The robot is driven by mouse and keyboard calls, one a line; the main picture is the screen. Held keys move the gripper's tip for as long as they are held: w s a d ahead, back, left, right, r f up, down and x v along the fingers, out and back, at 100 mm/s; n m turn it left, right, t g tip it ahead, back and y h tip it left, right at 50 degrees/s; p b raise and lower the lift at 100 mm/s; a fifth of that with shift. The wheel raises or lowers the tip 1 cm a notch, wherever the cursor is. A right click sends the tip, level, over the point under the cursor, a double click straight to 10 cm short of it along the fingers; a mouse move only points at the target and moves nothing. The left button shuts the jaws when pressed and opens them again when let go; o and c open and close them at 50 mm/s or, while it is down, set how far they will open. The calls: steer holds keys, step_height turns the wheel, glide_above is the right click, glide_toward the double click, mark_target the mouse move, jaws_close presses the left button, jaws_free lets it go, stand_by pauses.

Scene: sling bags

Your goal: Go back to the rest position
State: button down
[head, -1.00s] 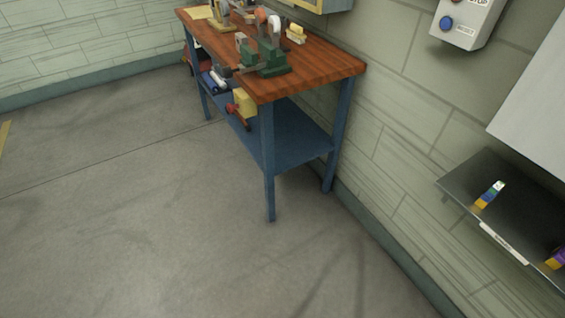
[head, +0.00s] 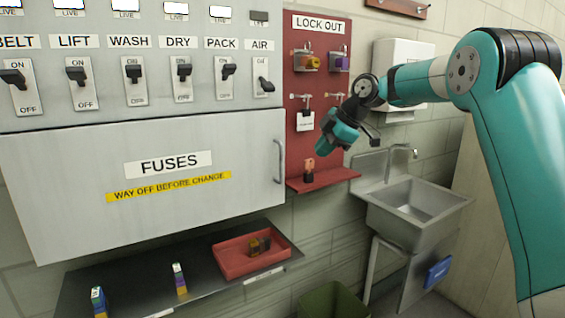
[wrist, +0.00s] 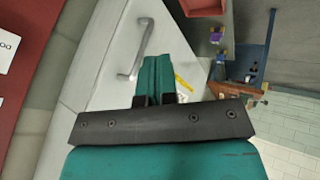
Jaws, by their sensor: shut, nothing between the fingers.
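My gripper (head: 325,145) hangs in the air in front of the red lock-out board (head: 318,28), at the end of my teal arm. Its fingers point down and to the left, and no thing is held. In the wrist view the two teal fingers (wrist: 155,62) are together with nothing between them. Behind them are the grey cabinet door and its handle (wrist: 142,48). A small padlock (head: 309,172) stands on the board's lower ledge, below and left of the gripper in the head view.
The FUSES cabinet door (head: 70,190) is shut, below a row of switches (head: 134,74). Two padlocks hang high on the board. A shelf (head: 130,285) carries a red tray (head: 232,262) and two small coloured fuses. A sink (head: 415,200) is at right, a green bin (head: 333,300) below.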

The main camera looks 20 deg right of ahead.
steer(key=s+a+m+g, duration=0.2)
steer(key=s+a+m, duration=0.3)
steer(key=s+a, duration=1.05)
steer(key=s+a+f+m+g, duration=0.1)
steer(key=s+f+m, duration=0.1)
steer(key=s, duration=1)
steer(key=s+a+f+m+g, duration=0.1)
steer(key=s+f, duration=0.4)
steer(key=s, duration=0.8)
steer(key=shift+a+m+g+h, duration=0.3)
steer(key=shift+m+g, duration=0.3)
steer(key=shift+m, duration=0.5)
